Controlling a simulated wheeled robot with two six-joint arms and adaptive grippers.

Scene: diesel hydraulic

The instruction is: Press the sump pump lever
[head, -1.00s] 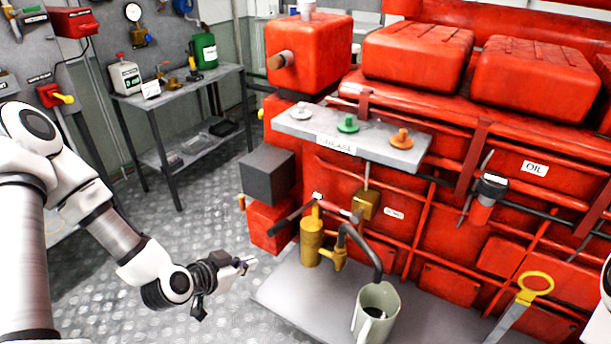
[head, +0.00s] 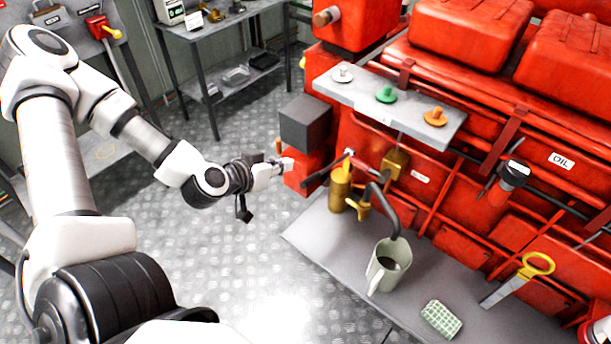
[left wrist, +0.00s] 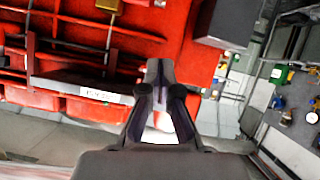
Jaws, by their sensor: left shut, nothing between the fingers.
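The yellow sump pump (head: 340,188) stands at the engine side end of the grey ledge in the head view. Its dark lever (head: 317,179) slants down and left from the pump top. My left gripper (head: 284,165) is shut and empty, just left of the lever's free end; I see a small gap between them in the picture. In the left wrist view the closed fingers (left wrist: 159,75) point at the red engine, and I cannot make out the lever there.
A dark grey box (head: 306,122) juts from the engine just above my left gripper. A mug (head: 386,270) stands under the black spout. Open floor lies to the left.

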